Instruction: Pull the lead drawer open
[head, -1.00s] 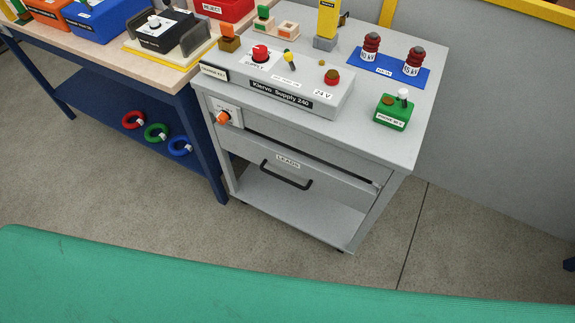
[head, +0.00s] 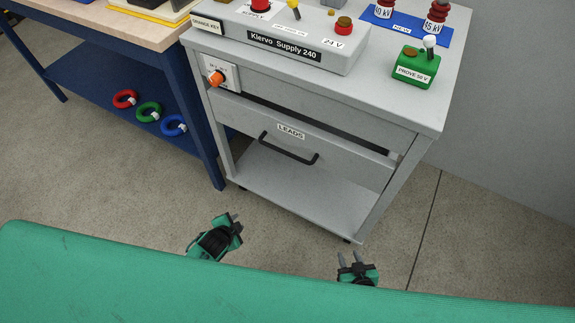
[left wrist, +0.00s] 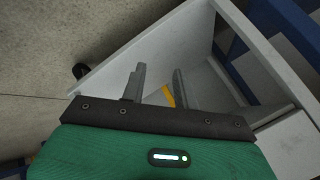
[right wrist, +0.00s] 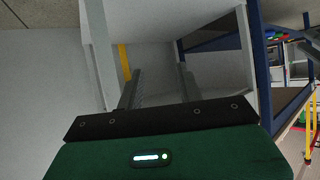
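The lead drawer (head: 345,158) is a grey panel labelled LEADS in the grey cabinet, with a dark gap along its top edge. It looks about flush with the cabinet frame. Its black bar handle (head: 288,150) runs across the front. My left gripper (head: 238,219) is low in front of the cabinet, below and left of the handle, apart from it. My right gripper (head: 349,257) is lower and further right, also apart from the cabinet. Both wrist views show the fingers spread with nothing between them, at the left gripper (left wrist: 157,82) and the right gripper (right wrist: 158,80). The handle is not clear in either wrist view.
An open lower shelf (head: 300,189) lies under the drawer. An orange knob (head: 216,78) sits left above the drawer. The cabinet top carries a supply unit (head: 282,42) and a green prover (head: 416,67). A blue bench (head: 180,105) stands close on the left. Floor is clear on the right.

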